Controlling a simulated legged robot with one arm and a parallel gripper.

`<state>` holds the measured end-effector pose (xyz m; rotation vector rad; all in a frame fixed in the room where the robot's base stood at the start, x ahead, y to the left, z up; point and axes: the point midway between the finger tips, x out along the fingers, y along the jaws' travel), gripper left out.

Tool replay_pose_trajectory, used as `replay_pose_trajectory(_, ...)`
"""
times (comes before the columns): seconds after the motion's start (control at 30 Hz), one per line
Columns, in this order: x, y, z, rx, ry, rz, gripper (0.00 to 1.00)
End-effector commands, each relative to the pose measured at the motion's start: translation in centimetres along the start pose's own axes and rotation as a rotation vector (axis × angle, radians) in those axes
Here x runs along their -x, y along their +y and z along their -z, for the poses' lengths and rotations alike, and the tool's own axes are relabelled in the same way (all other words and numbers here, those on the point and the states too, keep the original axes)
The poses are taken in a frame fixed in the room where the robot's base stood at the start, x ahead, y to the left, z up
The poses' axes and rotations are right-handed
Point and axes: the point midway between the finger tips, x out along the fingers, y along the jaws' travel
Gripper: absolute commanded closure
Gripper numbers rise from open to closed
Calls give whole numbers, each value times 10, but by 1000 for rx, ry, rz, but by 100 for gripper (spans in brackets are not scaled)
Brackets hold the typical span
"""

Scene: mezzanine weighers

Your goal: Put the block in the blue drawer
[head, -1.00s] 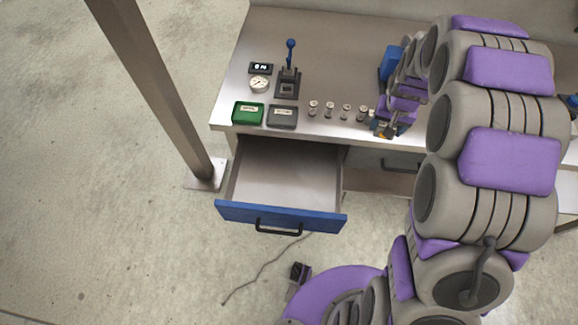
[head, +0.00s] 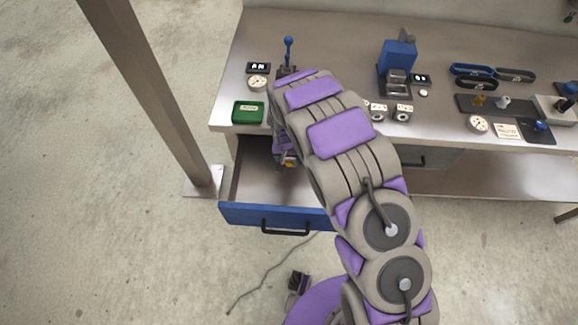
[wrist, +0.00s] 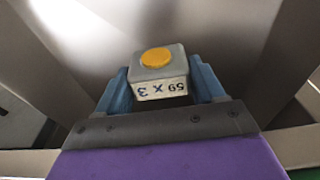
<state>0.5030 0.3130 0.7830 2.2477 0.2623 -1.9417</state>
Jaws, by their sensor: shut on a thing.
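The blue drawer (head: 250,214) is pulled out below the bench top at the left, and the part of its inside that shows is bare. My gripper (head: 289,163) is over the drawer's opening, partly covered by my arm. In the wrist view my gripper (wrist: 162,80) has its two blue fingers on either side of a grey block (wrist: 163,88) with a yellow round top and a printed white label. The fingers are shut on it. Pale drawer walls and floor surround the block in that view. I cannot tell its exact height above the drawer floor.
A green box (head: 248,112), a round gauge (head: 257,83) and a blue-handled lever press (head: 288,50) stand on the bench (head: 340,40) above the drawer. A blue machine (head: 397,57) stands further right. A steel post (head: 150,95) rises left of the drawer.

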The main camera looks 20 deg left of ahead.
Motion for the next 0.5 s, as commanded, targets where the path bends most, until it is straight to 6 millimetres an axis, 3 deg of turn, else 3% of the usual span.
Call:
replay_pose_trajectory(0.1,-22,2,-4,-1,-1,2,82)
replay_pose_trajectory(0.5,-64,0,-9,-2,1,2,82)
